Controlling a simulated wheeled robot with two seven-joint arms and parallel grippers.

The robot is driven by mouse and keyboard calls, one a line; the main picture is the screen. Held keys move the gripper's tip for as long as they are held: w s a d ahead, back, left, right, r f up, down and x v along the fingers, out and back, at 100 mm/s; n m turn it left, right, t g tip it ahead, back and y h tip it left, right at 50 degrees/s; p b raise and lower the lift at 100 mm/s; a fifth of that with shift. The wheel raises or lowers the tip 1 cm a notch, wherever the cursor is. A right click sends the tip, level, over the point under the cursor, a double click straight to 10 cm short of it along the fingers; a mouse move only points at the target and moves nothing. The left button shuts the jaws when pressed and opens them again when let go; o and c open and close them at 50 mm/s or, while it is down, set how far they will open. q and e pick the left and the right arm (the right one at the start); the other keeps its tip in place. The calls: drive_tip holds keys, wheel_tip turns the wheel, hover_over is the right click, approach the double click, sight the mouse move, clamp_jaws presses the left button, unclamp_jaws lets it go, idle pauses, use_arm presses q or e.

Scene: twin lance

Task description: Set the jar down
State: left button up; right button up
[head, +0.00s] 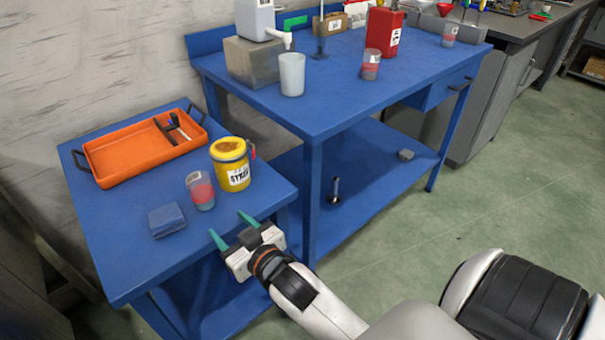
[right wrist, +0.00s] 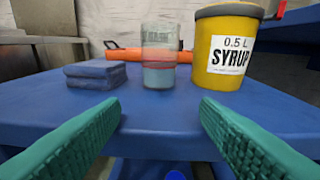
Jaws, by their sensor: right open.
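A clear jar (head: 201,191) with a red band and greyish contents stands upright on the small blue table (head: 134,272), near its front right edge. In the right wrist view the jar (right wrist: 159,58) stands ahead, centred between my fingers. My right gripper (head: 229,224) is open and empty, with green fingers. It is apart from the jar, on the near side at the table's edge. In the right wrist view my right gripper (right wrist: 160,108) has nothing between its fingertips. My left gripper is not in view.
A yellow syrup tin (head: 231,165) stands close right of the jar, and a folded blue cloth (head: 167,220) lies to its left. An orange tray (head: 120,152) is behind. The taller blue bench (head: 335,102) holds a white cup (head: 292,74) and red container (head: 383,36).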

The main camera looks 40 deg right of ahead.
drive_tip(key=s+f+g, duration=0.3)
drive_tip(key=s+f, duration=0.1)
drive_tip(key=f, duration=0.3)
drive_tip(key=s+d+f+g, duration=0.1)
drive_tip(key=s+f+g, duration=0.2)
drive_tip(key=f, duration=0.5)
drive_tip(key=s+d+f+g+h, duration=0.1)
drive_tip(key=s+f+g, duration=0.2)
drive_tip(key=s+f, duration=0.2)
wheel_tip(320, 180, down, 2)
drive_tip(key=shift+d+f+g, duration=0.15)
drive_tip(key=shift+f+g, duration=0.05)
drive_tip(key=shift+g, duration=0.2)
drive_tip(key=shift+c, duration=0.4)
drive_tip(key=shift+o, duration=0.4)
drive_tip(key=s+f+n+g, duration=0.1)
drive_tip(key=s+f+g, duration=0.2)
drive_tip(key=s+f, duration=0.3)
drive_tip(key=s, duration=0.3)
drive_tip(key=shift+d+g, duration=0.2)
drive_tip(key=shift+g, duration=0.1)
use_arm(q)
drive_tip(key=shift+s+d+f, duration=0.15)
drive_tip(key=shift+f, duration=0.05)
use_arm(e)
drive_tip(key=shift+s+d, duration=0.1)
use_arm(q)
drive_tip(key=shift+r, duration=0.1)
